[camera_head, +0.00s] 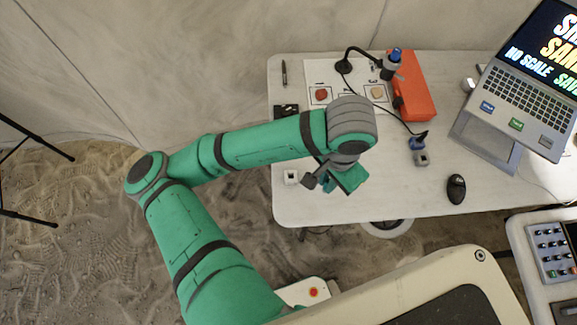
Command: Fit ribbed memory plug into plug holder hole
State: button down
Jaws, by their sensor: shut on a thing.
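My gripper (318,181) is over the left part of the white table, below the wrist. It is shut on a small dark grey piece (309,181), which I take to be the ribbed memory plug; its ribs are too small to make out. A small white block (291,177) with a dark opening on top stands just left of the gripper and looks like the plug holder. The held piece is beside the block in this view, and I cannot tell its height above the table. My wrist and arm partly cover the gripper.
A grey block (422,159) and a blue-and-dark item (417,142) are to the right, near a black mouse (456,188). An orange-red case (413,87), a lamp-like stand (345,66), a sheet with round samples (321,94) and a laptop (522,90) fill the back.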

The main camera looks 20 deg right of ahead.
jog(key=shift+w+a+f, duration=0.9)
jog(key=shift+w+f, duration=0.85)
jog(key=shift+f, duration=0.3)
jog(key=shift+w+a+f, duration=0.85)
jog(key=shift+w+f, duration=0.95)
jog(key=shift+f, duration=0.2)
jog(key=shift+w+a+f, duration=0.9)
jog(key=shift+w+f, duration=0.85)
jog(key=shift+f, duration=0.3)
jog(key=shift+f, duration=0.1)
jog(key=c, duration=1.8)
grip_release()
notch_tip(320, 180, up, 12)
jog(key=shift+a, duration=0.1)
